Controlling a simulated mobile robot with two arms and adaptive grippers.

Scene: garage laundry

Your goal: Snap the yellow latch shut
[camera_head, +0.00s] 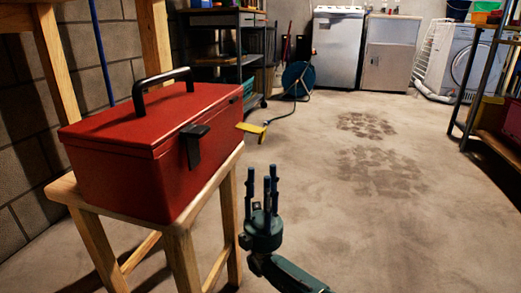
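A red toolbox (128,170) with a black carry handle (160,84) stands on a wooden chair (178,240) at the left. Its lid looks down on the body. A black latch (194,143) lies against its front face. The yellow latch (251,128) sticks out from the front face near the right end, away from the box. My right gripper (261,178) is below and slightly right of the yellow latch in the picture, fingers pointing up. Its fingers are apart with nothing between them, and it appears not to touch the toolbox. My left gripper is not in view.
The chair's seat edge (212,184) lies left of my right gripper. Open concrete floor (340,230) spreads to the right. A black shelf (228,48), a blue hose reel (297,78) and white appliances (390,52) stand at the back. A rack (485,85) stands at the right.

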